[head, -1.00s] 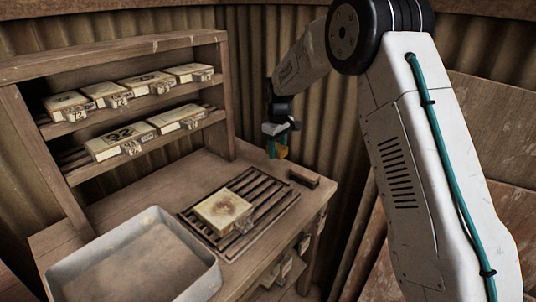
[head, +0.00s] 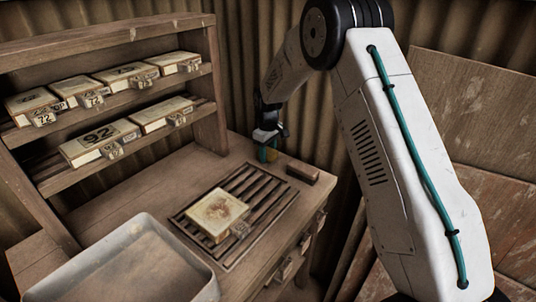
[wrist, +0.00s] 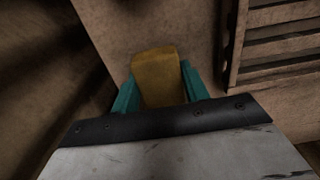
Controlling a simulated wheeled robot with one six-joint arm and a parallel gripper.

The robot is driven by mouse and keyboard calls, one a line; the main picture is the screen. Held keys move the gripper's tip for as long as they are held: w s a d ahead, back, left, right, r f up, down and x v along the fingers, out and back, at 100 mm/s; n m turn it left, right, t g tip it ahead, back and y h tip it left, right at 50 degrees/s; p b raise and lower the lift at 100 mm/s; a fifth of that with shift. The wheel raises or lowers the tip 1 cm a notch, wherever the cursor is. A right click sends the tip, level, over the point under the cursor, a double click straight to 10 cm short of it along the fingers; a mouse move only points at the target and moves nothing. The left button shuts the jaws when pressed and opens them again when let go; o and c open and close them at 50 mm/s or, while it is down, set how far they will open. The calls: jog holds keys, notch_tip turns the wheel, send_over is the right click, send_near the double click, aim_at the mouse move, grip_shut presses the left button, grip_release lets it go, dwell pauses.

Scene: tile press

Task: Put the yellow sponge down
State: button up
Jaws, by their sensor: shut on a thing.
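The yellow sponge (wrist: 158,78) is between the teal fingers of my gripper (wrist: 157,88) in the wrist view. My gripper is shut on it. In the head view my gripper (head: 267,154) points down over the back of the wooden bench (head: 185,172), behind the slatted rack. Only a small bit of the sponge shows there, and the fingers hide most of it. Bare bench top lies under and around the sponge. I cannot tell whether its underside touches the wood.
The slatted rack (head: 262,208) bears a pale tile with a metal clasp (head: 216,212). A small brown block (head: 303,173) lies behind the rack's right end. A grey tray (head: 130,245) stands at front left. Shelves (head: 135,158) with several numbered tiles rise at the left.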

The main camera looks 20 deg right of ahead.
jog(key=shift+f, duration=0.45)
jog(key=shift+f, duration=0.2)
jog(key=o, duration=1)
jog(key=shift+s+f, duration=0.1)
jog(key=shift+c, duration=0.2)
jog(key=shift+a, duration=0.1)
